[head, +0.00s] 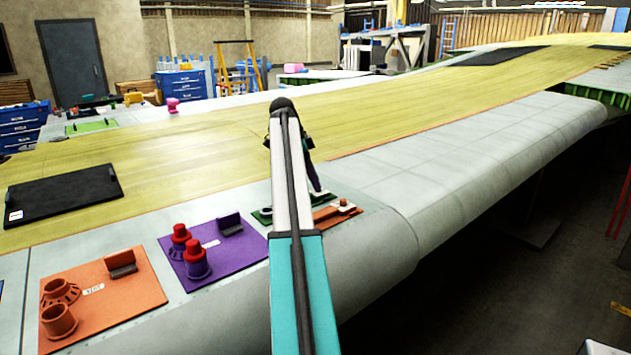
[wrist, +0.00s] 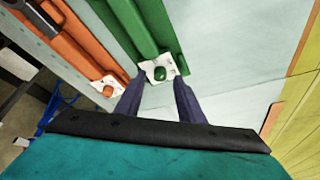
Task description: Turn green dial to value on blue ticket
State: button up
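The small green dial (wrist: 159,73) sits on a white plate (wrist: 148,66) at the end of a green fixture (wrist: 130,22) in the wrist view. My gripper (wrist: 158,84) has its two dark fingers apart, with the dial beyond and between their tips; I see no contact. In the head view my gripper (head: 318,190) is low over the green fixture (head: 262,216), and my arm hides much of it. I cannot make out a blue ticket in either view, and the dial's setting is too small to read.
An orange fixture (wrist: 78,45) with its own white plate (wrist: 107,86) lies beside the green one. Purple (head: 222,262) and orange (head: 120,305) boards with upright parts stand left on the wing. The wing's rounded edge drops off at right.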

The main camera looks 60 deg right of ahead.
jog(key=shift+s+d+f, duration=0.15)
jog(key=shift+s+f, duration=0.05)
jog(key=shift+f, duration=0.45)
grip_shut()
jog(key=shift+n, duration=0.4)
jog(key=n, duration=0.1)
jog(key=n+t+h, duration=0.1)
jog(key=n, duration=0.2)
jog(key=shift+s+n+t+p, duration=0.3)
jog(key=shift+n+t+p, duration=0.1)
jog(key=n+t, duration=0.1)
jog(key=n, duration=0.2)
jog(key=shift+s+h+p, duration=0.1)
jog(key=shift+h+p, duration=0.2)
jog(key=shift+n+t+p, duration=0.3)
jog(key=shift+n+t, duration=0.4)
jog(key=shift+n, duration=1)
